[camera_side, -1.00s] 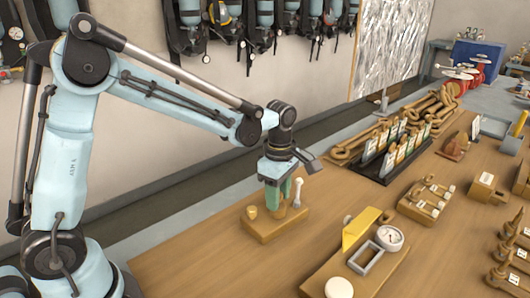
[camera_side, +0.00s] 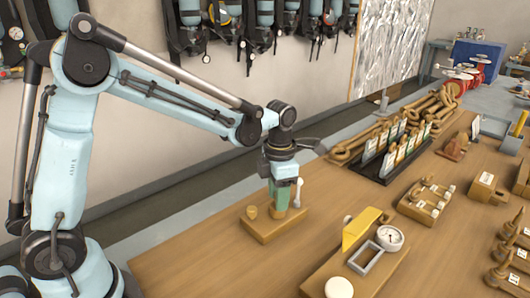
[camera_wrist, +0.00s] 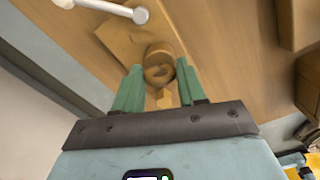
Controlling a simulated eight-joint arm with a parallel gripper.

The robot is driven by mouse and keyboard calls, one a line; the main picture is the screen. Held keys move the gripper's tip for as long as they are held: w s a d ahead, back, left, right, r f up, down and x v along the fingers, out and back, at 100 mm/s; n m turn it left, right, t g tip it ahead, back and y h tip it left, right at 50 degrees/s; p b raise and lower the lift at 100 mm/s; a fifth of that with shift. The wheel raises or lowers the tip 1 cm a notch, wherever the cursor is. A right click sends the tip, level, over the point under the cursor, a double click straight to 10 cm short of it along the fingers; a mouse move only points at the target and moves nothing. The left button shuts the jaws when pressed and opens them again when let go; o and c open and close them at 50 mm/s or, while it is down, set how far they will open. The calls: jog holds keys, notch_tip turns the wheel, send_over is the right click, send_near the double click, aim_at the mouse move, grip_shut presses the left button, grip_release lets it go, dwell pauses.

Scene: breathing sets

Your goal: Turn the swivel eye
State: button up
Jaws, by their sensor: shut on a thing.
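The swivel eye (camera_wrist: 159,73) is a brown, rounded piece with a ring-like top, between my green fingertips in the wrist view. My gripper (camera_side: 279,194) points straight down and is shut on it, one finger on each side. In the side view the fingers hide most of the eye. It stands on a flat brown base block (camera_side: 262,232) on the table. A white-headed pin (camera_side: 298,190) stands just right of the fingers, and a small tan knob (camera_side: 251,212) stands to their left on the block.
A brown board with a dial gauge (camera_side: 390,238), a grey frame and a yellow wedge (camera_side: 360,229) lies to the right. A black rack of cards (camera_side: 395,155) and large brown chain links (camera_side: 425,110) are behind. The tabletop in front of the block is clear.

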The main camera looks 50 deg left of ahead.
jog(key=shift+n, duration=0.9)
jog(key=o, duration=1.1)
jog(key=shift+c, duration=0.2)
notch_tip(320, 180, up, 12)
